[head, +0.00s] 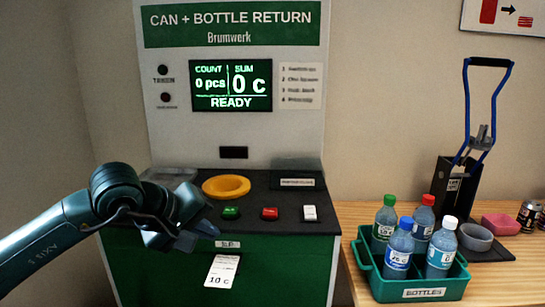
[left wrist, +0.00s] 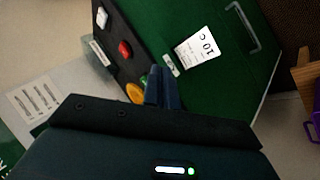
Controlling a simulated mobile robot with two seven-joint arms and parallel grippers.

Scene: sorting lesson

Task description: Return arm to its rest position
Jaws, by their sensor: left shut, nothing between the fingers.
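My left arm comes in from the left in the head view. Its gripper (head: 190,222) hangs in front of the left part of the return machine's dark counter (head: 262,217). In the left wrist view, the blue fingers of the left gripper (left wrist: 161,88) lie together with nothing between them. My right gripper is in neither view. A white slip reading 10 c (head: 222,270) hangs from the slot on the machine's green front; it also shows in the left wrist view (left wrist: 197,47).
The counter holds a yellow ring (head: 226,186), a green button (head: 231,212), a red button (head: 270,213) and a white button (head: 309,212). The screen (head: 231,86) reads READY and 0 pcs. A green bottle crate (head: 418,292) with several bottles stands on the wooden table (head: 500,275) at right, beside a can crusher (head: 447,185).

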